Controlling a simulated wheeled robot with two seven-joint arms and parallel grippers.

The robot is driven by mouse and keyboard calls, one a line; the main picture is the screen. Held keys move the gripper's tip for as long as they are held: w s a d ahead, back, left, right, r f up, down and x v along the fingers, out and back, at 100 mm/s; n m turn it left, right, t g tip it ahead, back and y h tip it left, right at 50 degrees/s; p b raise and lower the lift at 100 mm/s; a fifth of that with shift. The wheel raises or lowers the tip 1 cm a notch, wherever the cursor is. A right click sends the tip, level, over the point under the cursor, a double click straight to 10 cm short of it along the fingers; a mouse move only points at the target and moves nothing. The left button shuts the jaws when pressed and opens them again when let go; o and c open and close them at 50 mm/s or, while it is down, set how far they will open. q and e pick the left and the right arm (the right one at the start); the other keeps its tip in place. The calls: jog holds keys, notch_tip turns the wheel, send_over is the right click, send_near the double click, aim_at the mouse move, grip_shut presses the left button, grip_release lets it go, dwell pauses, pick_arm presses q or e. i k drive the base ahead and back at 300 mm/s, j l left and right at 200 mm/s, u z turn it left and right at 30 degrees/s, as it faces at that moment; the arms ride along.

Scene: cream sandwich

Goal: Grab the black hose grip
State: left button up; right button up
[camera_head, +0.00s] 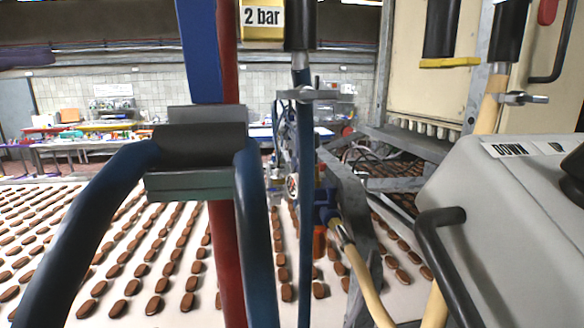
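A thick black cylindrical grip (200,143) sits left of centre in the head view, with a dark blue hose (85,225) curving down from its left end and another dark blue length (258,235) from its right end. Grey-green plates lie just above (208,113) and below (190,185) it. Another black sleeve (300,25) is at the top, above a thin blue hose (305,200). Two more black sleeves (440,28) hang at the top right, the farther right one (509,30) above a tan hose. I cannot tell which one the task names. Neither gripper shows.
A red upright pipe (228,260) passes behind the grip. A grey machine housing (510,230) with a black handle (440,245) fills the right. A white conveyor (60,290) with rows of brown biscuits spreads below. A metal frame (345,200) stands right of centre.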

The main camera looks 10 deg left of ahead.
aim_at(192, 145)
jog(key=k, duration=1.45)
